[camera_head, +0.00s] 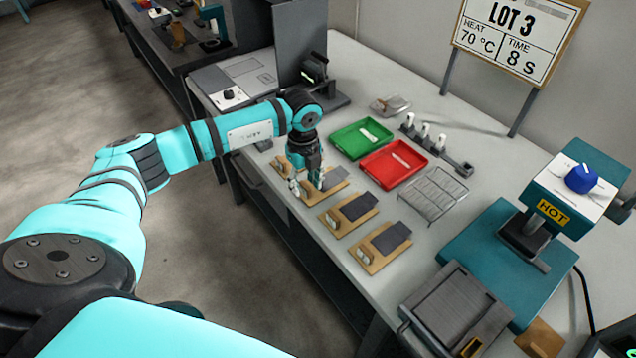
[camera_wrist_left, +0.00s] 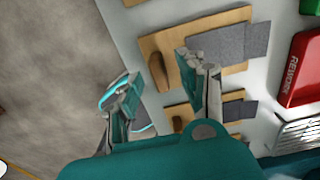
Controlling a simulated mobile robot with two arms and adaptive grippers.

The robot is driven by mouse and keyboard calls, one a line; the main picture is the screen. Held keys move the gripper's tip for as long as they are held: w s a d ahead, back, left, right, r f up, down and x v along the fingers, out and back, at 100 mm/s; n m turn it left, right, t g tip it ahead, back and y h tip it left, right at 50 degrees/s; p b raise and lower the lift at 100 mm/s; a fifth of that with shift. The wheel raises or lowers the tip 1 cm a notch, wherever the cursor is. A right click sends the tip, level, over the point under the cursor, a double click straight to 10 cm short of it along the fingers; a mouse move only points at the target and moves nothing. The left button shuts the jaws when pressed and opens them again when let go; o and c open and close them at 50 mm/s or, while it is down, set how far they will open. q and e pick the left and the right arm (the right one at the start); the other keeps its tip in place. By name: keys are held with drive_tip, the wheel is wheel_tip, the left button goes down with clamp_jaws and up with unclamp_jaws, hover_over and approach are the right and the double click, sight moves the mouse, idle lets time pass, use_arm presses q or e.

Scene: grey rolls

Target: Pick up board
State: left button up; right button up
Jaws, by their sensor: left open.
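Several flat wooden boards, each with a dark grey patch, lie in a row along the table's near edge. One board (camera_head: 317,198) is under my left gripper; others (camera_head: 341,229) (camera_head: 373,262) lie toward the front right. My left gripper (camera_head: 306,184) is open and points down, partly covering the board beneath. In the left wrist view the open gripper (camera_wrist_left: 160,85) has a board (camera_wrist_left: 205,42) with a brown peg (camera_wrist_left: 158,72) beyond its fingertips. The peg shows between the fingers, and I cannot tell contact. A second board (camera_wrist_left: 178,110) is partly hidden behind a finger. My right gripper is not in view.
A green tray (camera_head: 362,138) and a red tray (camera_head: 394,165) lie behind the boards, with a wire rack (camera_head: 434,195) to their right. A teal hot press (camera_head: 505,245) and a dark grey box (camera_head: 455,305) stand at the right.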

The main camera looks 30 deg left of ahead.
use_arm(q)
drive_tip(key=shift+f, duration=0.85)
drive_tip(key=shift+c, duration=0.5)
clamp_jaws()
drive_tip(key=shift+r, duration=0.15)
